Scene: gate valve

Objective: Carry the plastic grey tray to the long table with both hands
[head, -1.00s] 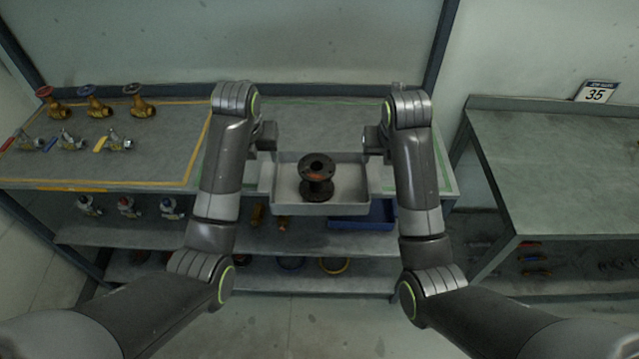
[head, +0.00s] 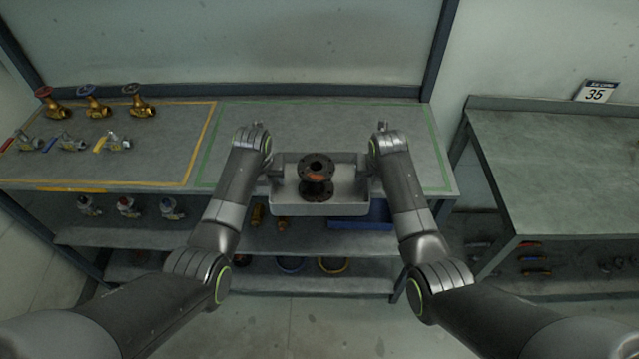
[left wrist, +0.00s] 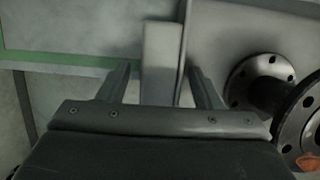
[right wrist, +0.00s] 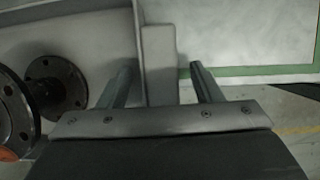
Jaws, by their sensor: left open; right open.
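The grey plastic tray (head: 320,207) is at the front edge of the long table (head: 300,120), by the green outlined area. A dark flanged spool piece (head: 316,180) stands upright in it. My left gripper (head: 268,172) is at the tray's left side and my right gripper (head: 370,170) at its right side. In the left wrist view the open fingers stand on both sides of the tray's grey handle (left wrist: 161,60). In the right wrist view the other handle (right wrist: 159,62) is likewise between open fingers. Whether the fingers touch the handles I cannot tell.
Brass valves (head: 96,106) and smaller valves (head: 70,142) stand in the yellow outlined area at left. A blue bin (head: 365,216) is on the shelf below. Another table (head: 570,170) with a "35" sign (head: 595,92) stands at right. The green area behind the tray is clear.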

